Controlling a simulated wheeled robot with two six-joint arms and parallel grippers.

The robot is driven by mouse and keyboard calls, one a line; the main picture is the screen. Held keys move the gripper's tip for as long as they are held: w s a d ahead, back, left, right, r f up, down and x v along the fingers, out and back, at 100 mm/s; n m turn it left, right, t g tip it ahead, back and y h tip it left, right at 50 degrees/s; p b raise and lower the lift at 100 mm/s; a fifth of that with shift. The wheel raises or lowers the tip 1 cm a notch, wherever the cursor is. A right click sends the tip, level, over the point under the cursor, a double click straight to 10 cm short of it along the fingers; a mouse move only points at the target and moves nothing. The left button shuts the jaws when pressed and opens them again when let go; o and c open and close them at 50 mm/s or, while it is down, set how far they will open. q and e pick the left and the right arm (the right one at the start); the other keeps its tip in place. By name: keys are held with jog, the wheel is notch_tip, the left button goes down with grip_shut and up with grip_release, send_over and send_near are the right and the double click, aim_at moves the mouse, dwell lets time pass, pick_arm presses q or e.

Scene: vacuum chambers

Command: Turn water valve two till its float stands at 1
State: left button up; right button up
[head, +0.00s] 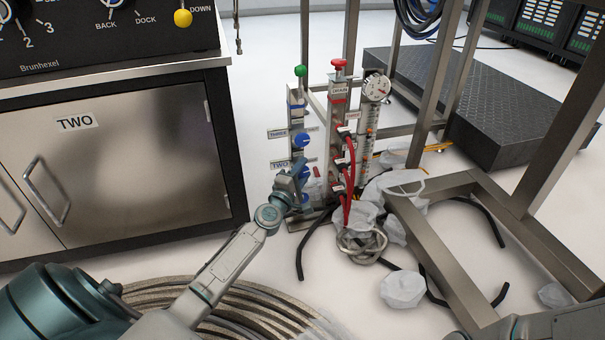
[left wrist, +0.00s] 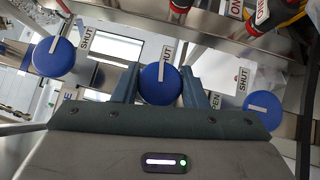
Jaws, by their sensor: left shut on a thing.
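The water valves are blue round knobs on an upright metal manifold, with plates marked THREE (head: 278,133) and TWO (head: 279,164). My left gripper (head: 299,170) is at the knob beside the TWO plate and partly hides it. In the left wrist view this blue knob (left wrist: 160,84) sits between the two fingers of my left gripper, which is shut on it. Its white mark points up towards a SHUT label (left wrist: 167,54). A clear upright flow tube (head: 365,140) stands to the right; its float is too small to read. My right gripper is not in view.
Another blue knob (head: 301,140) is above the gripper and one (head: 305,198) below, close by. Plastic bags (head: 402,289) and a steel frame (head: 440,250) crowd the right; a cabinet (head: 130,165) stands left.

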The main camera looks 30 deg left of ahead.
pick_arm(q)
jog(key=o, duration=1)
jog(key=s, duration=0.3)
jog(key=s+f, duration=0.1)
jog(key=s, duration=0.3)
jog(key=s+d, duration=0.1)
jog(key=s, duration=0.2)
jog(key=shift+s+f+p, duration=0.25)
jog(key=shift+s+p, duration=0.1)
jog(key=shift+p, duration=0.05)
